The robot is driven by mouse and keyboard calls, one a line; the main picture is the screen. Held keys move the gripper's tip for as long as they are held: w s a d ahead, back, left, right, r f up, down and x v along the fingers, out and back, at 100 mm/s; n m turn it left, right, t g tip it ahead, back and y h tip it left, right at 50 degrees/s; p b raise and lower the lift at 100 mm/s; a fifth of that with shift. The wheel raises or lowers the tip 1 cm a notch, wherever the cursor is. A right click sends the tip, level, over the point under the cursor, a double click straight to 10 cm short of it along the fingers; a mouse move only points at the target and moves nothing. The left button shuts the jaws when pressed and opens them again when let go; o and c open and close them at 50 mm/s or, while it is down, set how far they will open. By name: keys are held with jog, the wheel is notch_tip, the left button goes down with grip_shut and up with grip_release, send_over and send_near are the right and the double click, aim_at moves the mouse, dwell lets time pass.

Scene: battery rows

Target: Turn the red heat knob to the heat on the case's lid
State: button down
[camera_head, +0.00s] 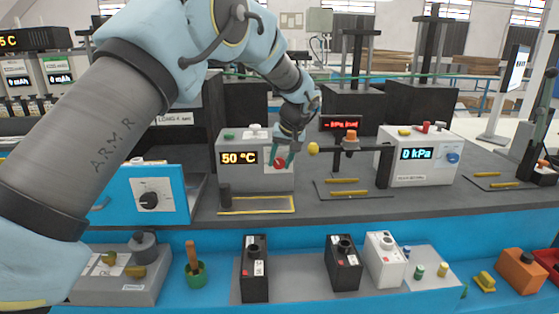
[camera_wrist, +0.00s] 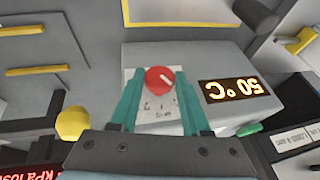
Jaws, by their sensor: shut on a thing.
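The red heat knob (camera_head: 279,163) is on the front of a grey box on the bench. In the wrist view the red knob (camera_wrist: 159,80) has a pale pointer line and sits on a white dial plate with small marks. My gripper (camera_head: 283,158) is at the knob, its teal fingers (camera_wrist: 158,84) on either side of it, closed on it. The box's display (camera_head: 239,158) reads 50 °C; it shows upside down in the wrist view (camera_wrist: 240,90). I cannot make out the case's lid or a heat written on it.
A yellow-edged tray (camera_head: 262,211) lies in front of the box. A yellow ball-ended part (camera_head: 313,149) is close to the right of my gripper. A 0 kPa box (camera_head: 430,177) stands further right. Several black and white batteries stand on the lower front shelf.

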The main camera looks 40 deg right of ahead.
jog(key=t+y, duration=0.2)
jog(key=m+t+y, duration=0.1)
jog(key=shift+s+d+f+p, duration=0.15)
jog(key=shift+s+d+p, duration=0.1)
jog(key=shift+d+p, duration=0.1)
jog(key=t+y, duration=0.1)
jog(key=t+y+b, duration=0.1)
jog(key=shift+s+d+f+m+t, duration=0.1)
jog(key=shift+f+m+t, duration=0.2)
jog(key=shift+f+m, duration=0.1)
jog(key=t+y+b, duration=0.2)
jog(key=b, duration=0.1)
jog(key=shift+f+m+t+y, duration=0.3)
jog(key=shift+m, duration=0.1)
jog(key=shift+f+m+t+y+b, duration=0.1)
jog(key=shift+m+t+y+b, duration=0.5)
jog(key=shift+b, duration=0.65)
jog(key=shift+t+y+b, duration=0.3)
jog(key=shift+t+b, duration=0.5)
jog(key=shift+b, duration=0.05)
jog(key=shift+c, duration=2)
grip_release()
jog(key=shift+r, duration=0.2)
